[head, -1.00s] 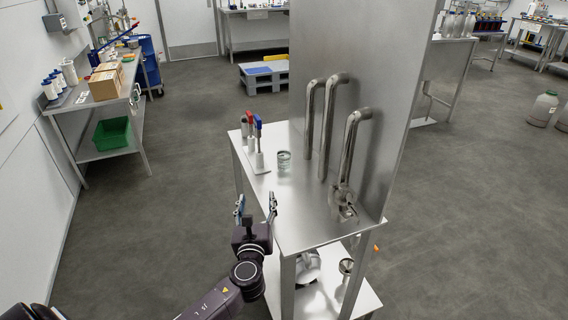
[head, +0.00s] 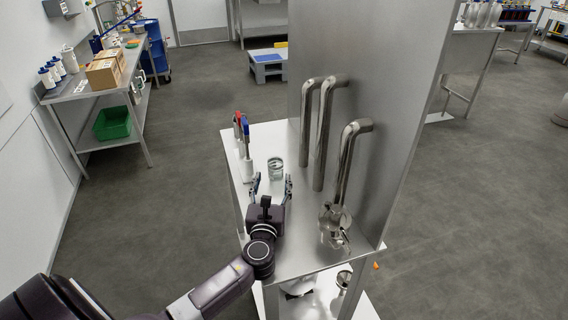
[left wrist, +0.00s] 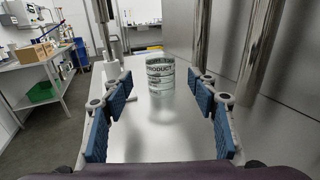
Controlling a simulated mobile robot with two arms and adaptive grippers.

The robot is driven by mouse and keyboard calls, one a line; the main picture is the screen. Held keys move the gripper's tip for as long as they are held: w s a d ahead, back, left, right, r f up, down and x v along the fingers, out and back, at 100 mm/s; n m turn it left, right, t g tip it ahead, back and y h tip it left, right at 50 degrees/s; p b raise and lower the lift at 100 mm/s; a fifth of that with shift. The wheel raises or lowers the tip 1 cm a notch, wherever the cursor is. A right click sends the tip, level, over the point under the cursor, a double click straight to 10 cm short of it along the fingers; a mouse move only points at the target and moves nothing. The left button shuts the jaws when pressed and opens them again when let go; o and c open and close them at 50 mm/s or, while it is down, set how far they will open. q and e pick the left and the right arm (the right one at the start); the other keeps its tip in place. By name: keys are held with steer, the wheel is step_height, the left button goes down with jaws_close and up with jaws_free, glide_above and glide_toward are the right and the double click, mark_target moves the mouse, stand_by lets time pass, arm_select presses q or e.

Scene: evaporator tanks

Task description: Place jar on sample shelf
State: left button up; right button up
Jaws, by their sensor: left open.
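A clear glass jar (head: 275,176) with a printed label stands upright on the steel table (head: 268,139). In the left wrist view the jar (left wrist: 160,74) is beyond my fingertips, roughly midway between them, and apart from both. My left gripper (head: 270,182) is open and empty, low over the table, with its blue-padded fingers pointing at the jar. My right gripper is in neither view. I cannot tell which surface is the sample shelf.
Tall bent steel pipes (head: 322,130) rise right of the jar against a steel panel (head: 375,90). Tools with red and blue tops stand in a white holder (head: 245,166) to its left. A side bench (head: 80,85) carries cardboard boxes (head: 103,73) and bottles; a green bin (head: 112,123) sits below.

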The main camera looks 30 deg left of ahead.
mark_target(274, 167)
arm_select(q)
steer(key=shift+w, duration=0.35)
steer(key=shift+w+a, duration=0.15)
steer(key=shift+w, duration=0.15)
steer(key=shift+w+a+r, duration=0.25)
steer(key=shift+w+a, duration=0.3)
steer(key=shift+w, duration=0.3)
steer(key=x, duration=0.4)
steer(key=shift+a+p, duration=0.1)
steer(key=shift+p, duration=0.25)
steer(key=shift+w+a, duration=0.15)
steer(key=shift+w, duration=0.2)
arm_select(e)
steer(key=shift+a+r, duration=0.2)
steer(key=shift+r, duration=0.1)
arm_select(q)
jaws_close()
